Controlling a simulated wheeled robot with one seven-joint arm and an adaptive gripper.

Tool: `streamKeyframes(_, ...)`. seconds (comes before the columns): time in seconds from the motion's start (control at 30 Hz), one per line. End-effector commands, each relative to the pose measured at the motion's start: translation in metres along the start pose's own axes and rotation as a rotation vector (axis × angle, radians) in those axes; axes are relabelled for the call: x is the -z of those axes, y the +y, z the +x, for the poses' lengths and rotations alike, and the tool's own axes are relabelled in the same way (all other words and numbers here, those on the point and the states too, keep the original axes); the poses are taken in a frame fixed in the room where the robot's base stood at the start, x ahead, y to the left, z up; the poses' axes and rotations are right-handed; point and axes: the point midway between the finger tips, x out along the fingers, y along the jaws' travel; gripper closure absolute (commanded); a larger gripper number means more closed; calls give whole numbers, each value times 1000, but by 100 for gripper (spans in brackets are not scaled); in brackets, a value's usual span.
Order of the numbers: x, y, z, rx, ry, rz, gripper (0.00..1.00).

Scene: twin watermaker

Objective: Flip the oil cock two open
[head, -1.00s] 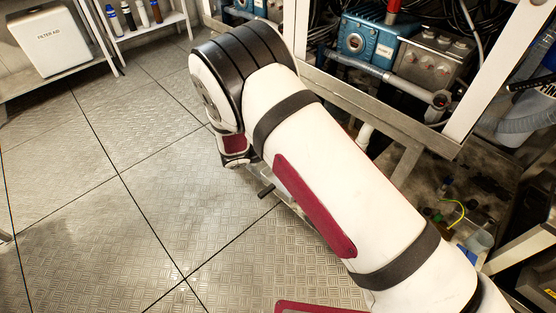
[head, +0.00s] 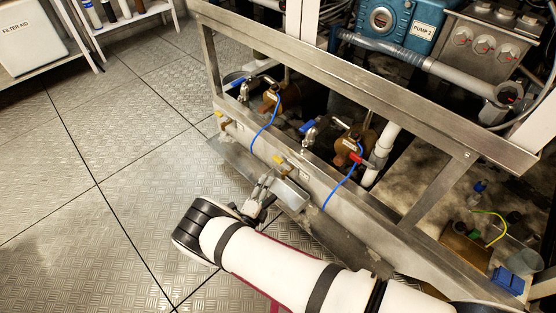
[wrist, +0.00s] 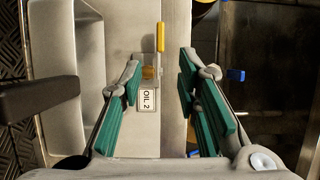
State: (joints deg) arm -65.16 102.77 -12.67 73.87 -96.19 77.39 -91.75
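The oil cock two is a small valve with a yellow lever (wrist: 160,37) and a brass body (wrist: 149,73), above a label reading OIL 2 (wrist: 147,100) in the wrist view. Its lever points toward the top of that picture. In the head view a yellow lever (head: 280,159) shows on the front of the metal frame, close to my gripper (head: 262,190). In the wrist view my gripper (wrist: 164,92) is open, with green-padded fingers on either side of the label. The brass body lies near the fingertips and the lever beyond them. Nothing is between the pads.
Another yellow lever (head: 219,114) sits farther left on the frame. The floor at left is clear.

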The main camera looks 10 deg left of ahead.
Motion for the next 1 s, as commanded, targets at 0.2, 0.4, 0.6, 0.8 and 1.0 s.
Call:
streamKeyframes(0.2,2,1,44,1,6,2,70)
streamKeyframes(0.4,2,2,82,0,6,3,70)
streamKeyframes(0.6,1,1,109,1,5,4,70)
streamKeyframes(0.8,1,0,120,0,3,2,70)
streamKeyframes(1.0,1,0,121,0,3,2,70)
